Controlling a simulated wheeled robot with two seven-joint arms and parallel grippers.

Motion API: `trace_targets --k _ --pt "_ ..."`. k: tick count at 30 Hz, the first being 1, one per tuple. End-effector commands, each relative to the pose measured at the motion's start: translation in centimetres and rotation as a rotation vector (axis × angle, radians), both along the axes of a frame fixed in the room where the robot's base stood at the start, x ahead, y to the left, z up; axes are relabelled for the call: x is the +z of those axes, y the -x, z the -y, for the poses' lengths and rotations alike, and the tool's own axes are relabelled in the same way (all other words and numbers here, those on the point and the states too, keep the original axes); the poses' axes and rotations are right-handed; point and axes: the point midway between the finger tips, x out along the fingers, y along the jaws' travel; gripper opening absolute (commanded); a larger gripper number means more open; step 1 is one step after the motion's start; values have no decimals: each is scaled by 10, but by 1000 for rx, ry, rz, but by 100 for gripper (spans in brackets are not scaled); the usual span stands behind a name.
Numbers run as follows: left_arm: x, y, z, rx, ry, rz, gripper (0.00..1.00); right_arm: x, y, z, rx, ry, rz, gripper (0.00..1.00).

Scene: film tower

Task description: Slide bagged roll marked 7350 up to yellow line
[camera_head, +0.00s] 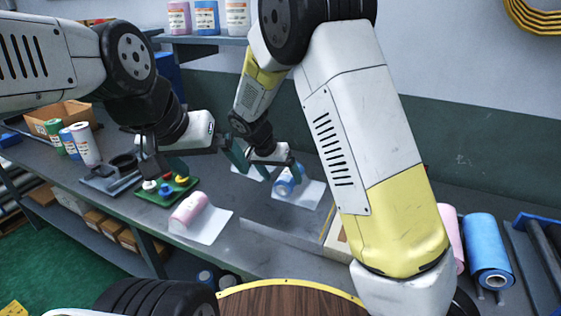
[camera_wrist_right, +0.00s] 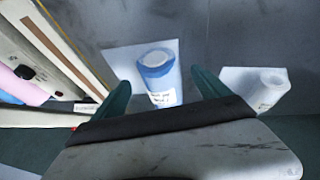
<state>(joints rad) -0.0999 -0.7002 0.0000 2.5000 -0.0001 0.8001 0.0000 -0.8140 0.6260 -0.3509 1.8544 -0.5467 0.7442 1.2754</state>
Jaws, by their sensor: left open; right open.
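A blue bagged roll (camera_head: 287,182) lies on a white sheet (camera_head: 308,197) on the grey bench. It also shows in the right wrist view (camera_wrist_right: 158,72), with a white label too blurred to read. My right gripper (camera_wrist_right: 160,84) is open, a green finger on either side of this roll; contact cannot be told. My left gripper (camera_head: 200,163) is open and empty above the bench, near the button panel. A pink roll (camera_head: 188,208) lies on another white sheet nearer the front. A white roll (camera_wrist_right: 271,84) lies beside the blue one. A thin yellow strip (camera_head: 329,222) edges the grey plate.
A green panel with coloured knobs (camera_head: 166,188) sits left of the pink roll. Upright rolls (camera_head: 85,145) and a cardboard box (camera_head: 60,115) stand further left. More rolls (camera_head: 487,252) hang at the right. My right arm hides part of the bench.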

Motion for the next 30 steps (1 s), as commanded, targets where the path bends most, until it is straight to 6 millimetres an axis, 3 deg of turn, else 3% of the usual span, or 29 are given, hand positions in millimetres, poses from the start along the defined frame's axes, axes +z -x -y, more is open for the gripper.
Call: trace_targets --k 6,17,20,30 --pt "0 0 0 0 0 0 100 -24 -7 9 -1 1 -1 86" --pt "0 0 0 0 0 0 100 -29 -9 10 0 0 0 86" --pt "0 0 0 0 0 0 100 -29 -9 10 0 0 0 70" --pt "0 0 0 0 0 0 100 -29 -9 10 0 0 0 4"
